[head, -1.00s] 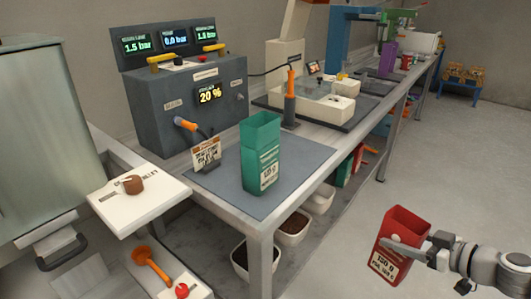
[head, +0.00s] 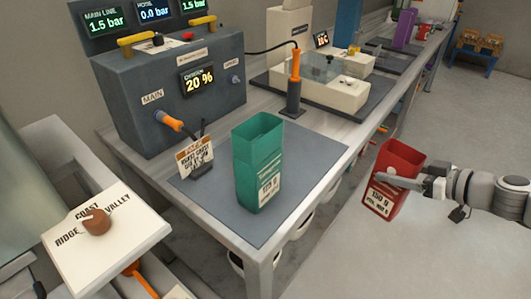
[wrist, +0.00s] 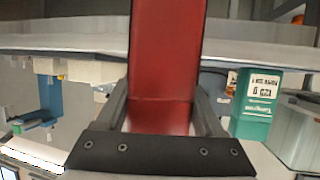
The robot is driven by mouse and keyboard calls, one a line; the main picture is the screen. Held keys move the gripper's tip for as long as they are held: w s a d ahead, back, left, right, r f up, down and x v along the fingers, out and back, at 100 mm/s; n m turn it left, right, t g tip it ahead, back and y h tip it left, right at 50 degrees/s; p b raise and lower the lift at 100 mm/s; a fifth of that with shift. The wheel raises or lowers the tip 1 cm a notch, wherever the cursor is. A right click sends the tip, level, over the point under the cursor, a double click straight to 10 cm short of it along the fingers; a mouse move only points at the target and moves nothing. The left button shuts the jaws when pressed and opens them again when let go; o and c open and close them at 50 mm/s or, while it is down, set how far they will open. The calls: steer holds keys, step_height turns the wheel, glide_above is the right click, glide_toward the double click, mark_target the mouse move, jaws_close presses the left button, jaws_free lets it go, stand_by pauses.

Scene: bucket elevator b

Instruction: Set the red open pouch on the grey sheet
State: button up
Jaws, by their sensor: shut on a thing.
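The red open pouch (head: 394,178) is held upright, slightly tilted, by my gripper (head: 392,182) in the head view, out in the air to the right of the bench's front edge. Its mouth faces up and a white label shows low on its side. In the wrist view the red pouch (wrist: 165,70) fills the middle between my two fingers (wrist: 165,115). The grey sheet (head: 222,207) lies flat on the bench. A green open pouch (head: 258,165) stands upright on it, right of its middle, and also shows in the wrist view (wrist: 256,100).
A small sign in a holder (head: 195,160) stands on the sheet's left part. The grey control box (head: 160,95) is behind it. A scale-like machine (head: 325,85) stands at the back right. The sheet's front part and right strip are bare.

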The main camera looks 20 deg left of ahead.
steer(key=w+a+r+n+g+y+p, duration=0.1)
steer(key=a+r+p, duration=0.1)
steer(key=a+r, duration=0.6)
steer(key=a+r+n+g+p, duration=0.15)
steer(key=a+r, duration=0.25)
steer(key=r, duration=0.8)
steer(key=w+a+f+b, duration=0.3)
steer(key=a+f+b, duration=0.1)
steer(key=a+f, duration=0.6)
steer(key=shift+x, duration=0.9)
steer(key=shift+f, duration=0.2)
steer(key=o, duration=1)
steer(key=shift+r, duration=0.15)
